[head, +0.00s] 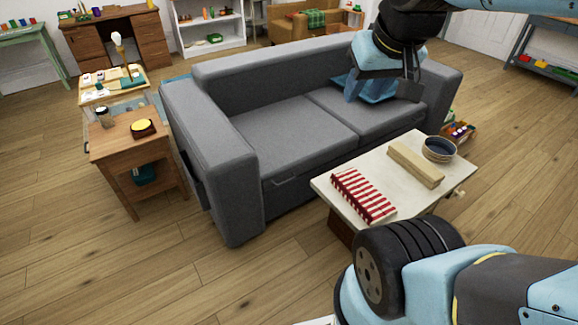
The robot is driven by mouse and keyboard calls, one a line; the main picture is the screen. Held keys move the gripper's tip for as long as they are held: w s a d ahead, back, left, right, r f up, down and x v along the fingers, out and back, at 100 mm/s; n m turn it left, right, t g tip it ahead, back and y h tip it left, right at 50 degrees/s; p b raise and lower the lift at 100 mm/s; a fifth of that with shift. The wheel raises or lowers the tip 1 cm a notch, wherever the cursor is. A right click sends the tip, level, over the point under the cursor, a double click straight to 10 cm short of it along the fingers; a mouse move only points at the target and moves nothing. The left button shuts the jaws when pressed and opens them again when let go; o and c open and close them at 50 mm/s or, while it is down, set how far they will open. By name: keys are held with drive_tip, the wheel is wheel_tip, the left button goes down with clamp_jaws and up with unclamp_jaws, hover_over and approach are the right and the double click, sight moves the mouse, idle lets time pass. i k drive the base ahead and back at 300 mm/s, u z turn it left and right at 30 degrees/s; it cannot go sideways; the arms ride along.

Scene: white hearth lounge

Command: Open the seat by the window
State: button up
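A grey sofa (290,135) with two seat cushions stands in the middle of the head view. A thin handle-like bar (284,182) shows on its front, below the left cushion; the seat looks shut. No window is in view, so I cannot tell whether this is the seat meant. My gripper (409,90) hangs at the upper right, in front of the sofa's right part in the picture, well away from the bar.
A low white-topped table (325,185) stands before the sofa's right half, bearing a red-striped cloth (362,196), a wooden block (416,165) and a bowl (439,149). A wooden side table (112,150) stands left of the sofa. Floor is clear at the front left.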

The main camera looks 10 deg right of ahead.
sight(290, 138)
drive_tip(key=i, duration=0.85)
drive_tip(key=u, duration=0.05)
